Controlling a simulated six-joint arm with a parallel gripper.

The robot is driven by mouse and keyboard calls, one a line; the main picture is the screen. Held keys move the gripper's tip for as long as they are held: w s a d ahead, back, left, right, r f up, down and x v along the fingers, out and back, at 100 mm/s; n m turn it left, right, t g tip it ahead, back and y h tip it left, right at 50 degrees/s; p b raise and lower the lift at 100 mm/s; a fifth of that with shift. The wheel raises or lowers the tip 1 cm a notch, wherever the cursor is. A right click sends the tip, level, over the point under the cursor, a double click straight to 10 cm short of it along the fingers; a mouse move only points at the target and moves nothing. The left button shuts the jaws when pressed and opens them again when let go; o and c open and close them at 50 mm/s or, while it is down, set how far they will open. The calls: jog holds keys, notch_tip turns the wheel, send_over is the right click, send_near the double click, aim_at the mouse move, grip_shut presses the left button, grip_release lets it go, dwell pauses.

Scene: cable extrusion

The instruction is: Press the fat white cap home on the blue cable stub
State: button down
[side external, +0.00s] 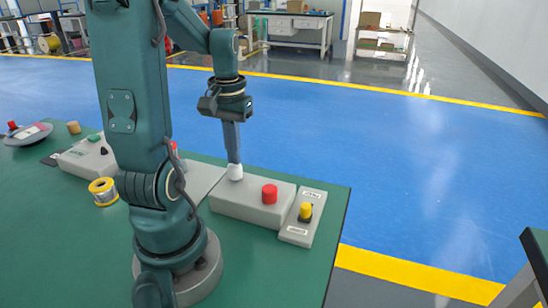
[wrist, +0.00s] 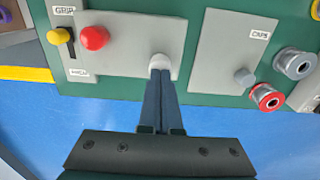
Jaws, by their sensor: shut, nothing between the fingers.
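The fat white cap (side external: 235,172) stands upright at the left end of the grey box, and it also shows in the wrist view (wrist: 161,62). The blue cable stub is not visible; the cap or the box hides it. My gripper (side external: 234,160) points down with its fingers together and nothing between them. Its tips are right at the top of the cap, and I cannot tell whether they touch it. In the wrist view the shut fingers (wrist: 160,74) overlap the cap's near edge.
The grey box (side external: 238,206) also carries a red knob (side external: 270,193). Beside it is a small panel (side external: 299,232) with a yellow knob (side external: 305,210). A plate labelled CAPS (wrist: 215,70) holds a grey cap (wrist: 244,77).

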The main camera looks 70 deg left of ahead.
jog(key=shift+f, duration=0.8)
dwell(0.6)
jog(key=shift+r, duration=3.55)
jog(key=shift+w+d, duration=0.2)
jog(key=d+m+t, duration=0.5)
jog(key=d+m, duration=0.4)
jog(key=d, duration=0.9)
jog(key=shift+r+t, duration=0.3)
